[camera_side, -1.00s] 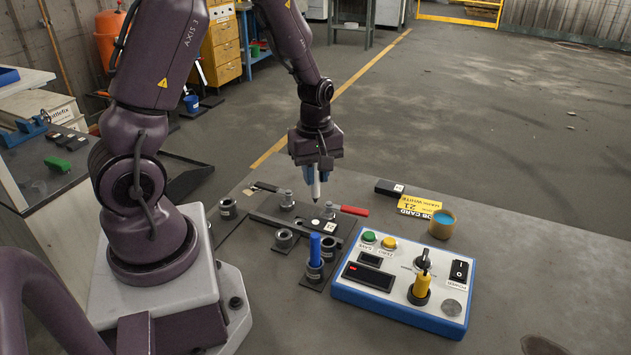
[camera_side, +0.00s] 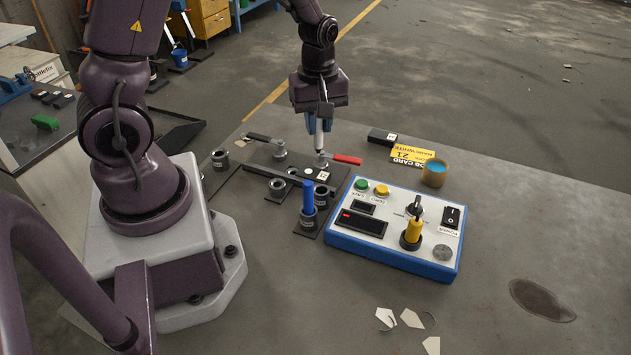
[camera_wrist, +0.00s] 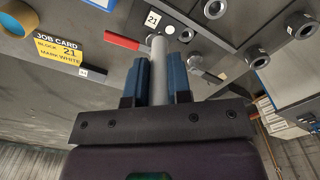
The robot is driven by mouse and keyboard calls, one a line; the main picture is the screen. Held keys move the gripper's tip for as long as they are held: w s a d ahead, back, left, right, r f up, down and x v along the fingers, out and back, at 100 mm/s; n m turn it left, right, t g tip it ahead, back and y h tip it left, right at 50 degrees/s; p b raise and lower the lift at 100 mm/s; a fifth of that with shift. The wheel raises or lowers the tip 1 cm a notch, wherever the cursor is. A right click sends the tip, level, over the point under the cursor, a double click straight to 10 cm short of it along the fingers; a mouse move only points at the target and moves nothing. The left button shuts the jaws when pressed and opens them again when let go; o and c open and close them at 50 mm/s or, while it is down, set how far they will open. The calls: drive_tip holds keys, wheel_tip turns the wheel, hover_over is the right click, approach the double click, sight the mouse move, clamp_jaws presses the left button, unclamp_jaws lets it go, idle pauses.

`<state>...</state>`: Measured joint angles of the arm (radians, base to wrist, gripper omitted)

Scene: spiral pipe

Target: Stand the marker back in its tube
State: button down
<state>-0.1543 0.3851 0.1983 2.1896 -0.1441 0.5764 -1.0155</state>
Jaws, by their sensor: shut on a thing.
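My gripper (camera_side: 319,124) is shut on a pale grey-white marker (camera_side: 319,142), held upright, tip down. The marker's tip is close to a post at the red-handled clamp; whether they touch I cannot tell. In the wrist view the marker (camera_wrist: 158,68) is between my blue fingers. An open, dark tube (camera_side: 220,160) stands at the left, and another (camera_side: 277,188) stands in front of the dark block. A third tube (camera_side: 308,216) holds a blue marker (camera_side: 308,196). Which tube belongs to the held marker I cannot tell.
A dark block (camera_side: 292,172) lies under clamps, one with a red handle (camera_side: 347,159). The front table is mostly clear.

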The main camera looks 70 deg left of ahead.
sight(322, 140)
drive_tip(key=shift+n, duration=0.3)
drive_tip(key=d, duration=0.1)
drive_tip(key=s+d, duration=0.1)
drive_tip(key=d, duration=0.3)
drive_tip(key=shift+s+f, duration=0.15)
drive_tip(key=shift+f, duration=0.1)
drive_tip(key=shift+n, duration=0.3)
drive_tip(key=shift+f, duration=4)
drive_tip(key=shift+f, duration=0.1)
drive_tip(key=c, duration=1.1)
unclamp_jaws()
drive_tip(key=shift+o, duration=0.2)
